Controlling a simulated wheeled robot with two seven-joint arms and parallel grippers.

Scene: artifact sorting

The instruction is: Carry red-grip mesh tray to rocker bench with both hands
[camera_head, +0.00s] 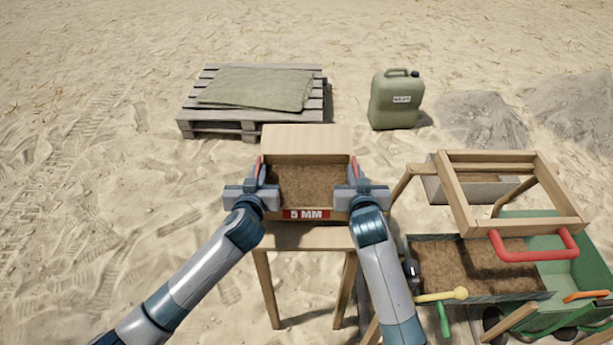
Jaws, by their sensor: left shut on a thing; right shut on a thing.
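The mesh tray (302,142) is a wooden box with brown soil inside and a red "5 MM" label (306,214) on its near side. Red grips show at its left and right sides, mostly hidden by my grippers. My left gripper (257,190) is shut on the left grip, and my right gripper (352,190) is shut on the right grip. The tray is above a small wooden table with legs (306,238); I cannot tell whether it touches the top. The rocker bench seems to be the wooden frame (462,190) with a red handle (535,246) at the right.
A green cart (590,262) with soil stands under the wooden frame, with yellow- and green-handled tools at its near edge. A pallet (215,128) with a folded green cloth (258,88) lies behind. A green jerrycan (396,100) stands at the back. Sand at the left is clear.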

